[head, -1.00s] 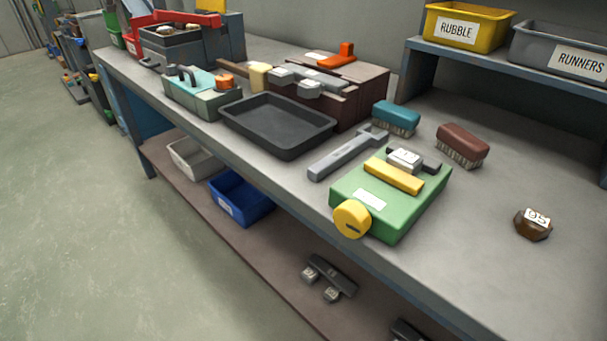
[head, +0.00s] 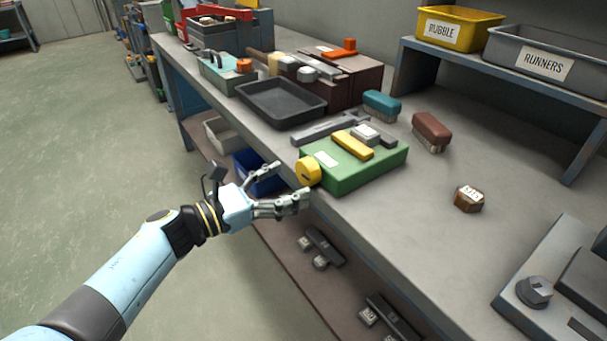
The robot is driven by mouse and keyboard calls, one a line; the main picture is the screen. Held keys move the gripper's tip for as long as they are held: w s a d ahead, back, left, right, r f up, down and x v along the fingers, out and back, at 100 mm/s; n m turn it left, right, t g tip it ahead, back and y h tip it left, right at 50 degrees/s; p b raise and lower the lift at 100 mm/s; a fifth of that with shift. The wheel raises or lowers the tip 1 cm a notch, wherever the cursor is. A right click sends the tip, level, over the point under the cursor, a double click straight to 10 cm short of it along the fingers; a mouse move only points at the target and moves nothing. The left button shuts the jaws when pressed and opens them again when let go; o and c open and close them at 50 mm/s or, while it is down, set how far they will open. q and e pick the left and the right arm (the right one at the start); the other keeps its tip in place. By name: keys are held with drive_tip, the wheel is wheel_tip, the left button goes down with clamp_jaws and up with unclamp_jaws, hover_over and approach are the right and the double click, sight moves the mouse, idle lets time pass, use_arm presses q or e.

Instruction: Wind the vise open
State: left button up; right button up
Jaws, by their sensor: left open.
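The green block (head: 352,174) on the bench's front edge looks like the vise. It has a round yellow knob (head: 307,172) on its near left end and a yellow bar (head: 352,145) on top. A small light-grey labelled piece (head: 366,133) sits by the bar. My left gripper (head: 290,181) is open and empty, just left of the knob, its fingers pointing towards it. In this view the fingertips overlap the knob's edge; I cannot tell whether they touch. My right gripper is out of view.
A grey bar tool (head: 322,129) lies behind the green block, and a black tray (head: 281,103) is farther left. The lower shelf holds a blue bin (head: 250,178).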

sight(303, 178)
use_arm(q)
drive_tip(key=shift+x, duration=2.25)
drive_tip(key=c, duration=1.2)
drive_tip(key=shift+n+b, duration=0.3)
drive_tip(key=shift+n, duration=0.1)
drive_tip(key=n, duration=0.2)
drive_tip(key=shift+d+n, duration=0.1)
drive_tip(key=shift+n, duration=0.3)
drive_tip(key=shift+s+n, duration=0.1)
drive_tip(key=shift+n, duration=1.5)
